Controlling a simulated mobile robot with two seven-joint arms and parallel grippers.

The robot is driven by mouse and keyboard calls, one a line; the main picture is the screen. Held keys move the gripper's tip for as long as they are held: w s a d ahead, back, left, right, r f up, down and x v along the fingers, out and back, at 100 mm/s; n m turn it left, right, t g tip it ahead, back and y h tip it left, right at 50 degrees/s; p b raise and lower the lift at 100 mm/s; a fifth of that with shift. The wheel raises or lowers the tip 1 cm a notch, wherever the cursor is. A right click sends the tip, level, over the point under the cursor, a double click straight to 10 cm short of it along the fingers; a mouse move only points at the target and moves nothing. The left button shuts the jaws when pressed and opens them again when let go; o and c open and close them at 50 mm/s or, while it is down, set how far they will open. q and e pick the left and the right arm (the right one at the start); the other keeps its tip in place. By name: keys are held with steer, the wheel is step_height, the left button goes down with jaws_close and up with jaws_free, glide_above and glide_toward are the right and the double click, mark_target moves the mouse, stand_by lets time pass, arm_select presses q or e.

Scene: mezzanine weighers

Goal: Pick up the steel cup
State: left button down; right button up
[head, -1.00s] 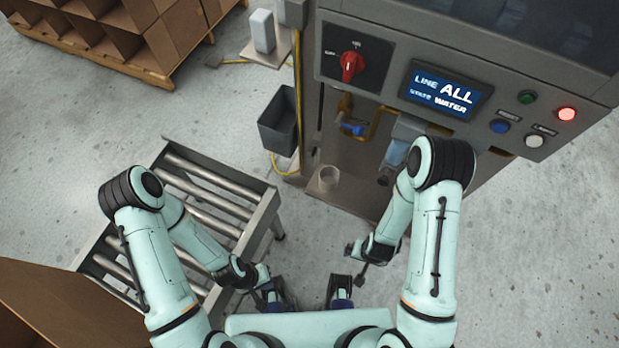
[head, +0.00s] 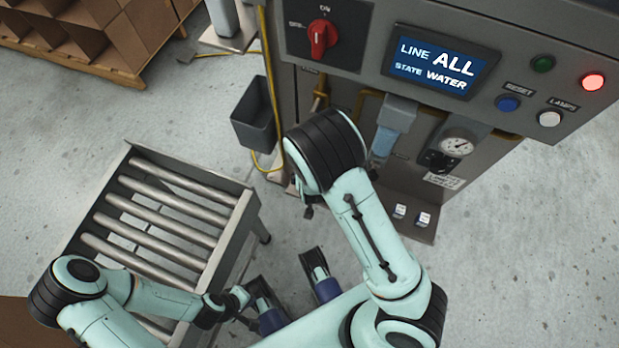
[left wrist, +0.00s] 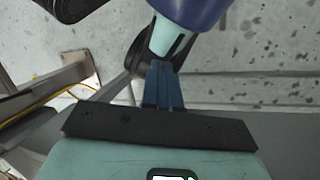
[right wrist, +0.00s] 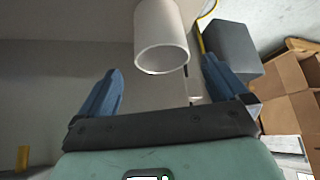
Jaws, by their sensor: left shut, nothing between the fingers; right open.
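The steel cup (right wrist: 160,38) shows in the right wrist view as a plain pale grey cylinder with its open rim towards the camera. My right gripper (right wrist: 162,72) is open, and the cup's rim shows in the gap between its blue fingertips, touching neither finger in the picture. How deep the cup is between the fingers I cannot tell. In the head view my right arm hides the cup and most of that gripper. My left gripper (left wrist: 163,88) is shut and empty, low beside the roller conveyor, away from the cup.
The grey machine (head: 400,25) with a screen (head: 440,63), red knob (head: 321,38) and gauge (head: 457,146) stands in front. A dark bin (head: 254,122) hangs at its left. The roller conveyor (head: 245,205) is at left, cardboard boxes (head: 85,35) behind. Floor at right is clear.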

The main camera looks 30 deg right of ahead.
steer(key=b+x, duration=0.1)
steer(key=x, duration=0.3)
steer(key=b+x, duration=0.1)
steer(key=x, duration=0.3)
steer(key=shift+w+r+b, duration=0.15)
steer(key=shift+w+b, duration=0.1)
steer(key=shift+b, duration=0.05)
arm_select(q)
steer(key=w+a+f+t, duration=0.1)
steer(key=w+a+f, duration=0.1)
steer(key=w+f, duration=0.1)
steer(key=shift+w+f+t+y, duration=0.3)
steer(key=shift+w+f+y, duration=0.1)
steer(key=shift+w, duration=0.35)
steer(key=shift+r, duration=0.1)
arm_select(e)
steer(key=c, duration=1)
